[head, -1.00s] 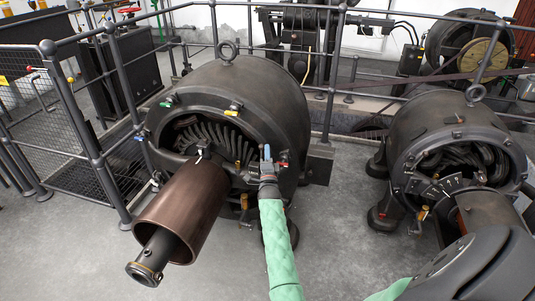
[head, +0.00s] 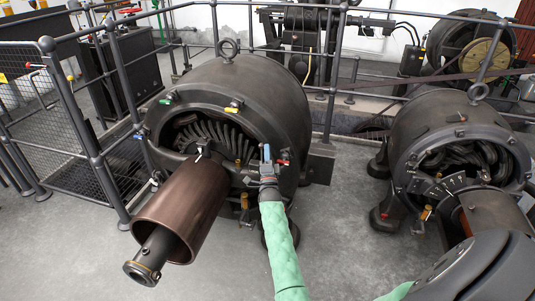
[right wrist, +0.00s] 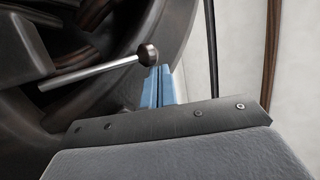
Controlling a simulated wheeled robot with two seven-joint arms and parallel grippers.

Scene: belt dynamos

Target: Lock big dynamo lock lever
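The big dynamo (head: 285,95) stands left of centre in the head view, with a bronze cylinder (head: 180,208) projecting toward me. A small white-tipped lever (head: 199,153) sits on top of the cylinder's inner end. My right gripper (head: 266,153) is upright at the right side of the dynamo's front opening. In the right wrist view its blue fingers (right wrist: 162,86) lie side by side, with only a thin line between them and nothing visibly held. A metal rod with a dark knob (right wrist: 149,54) lies just beyond them; contact is unclear. My left gripper is not in view.
A small red-tipped part (head: 283,163) is close to the right gripper. A smaller dynamo (head: 445,120) with a scale plate stands at right. Grey railings (head: 85,130) run along the left and back. Open floor (head: 335,235) lies between the dynamos.

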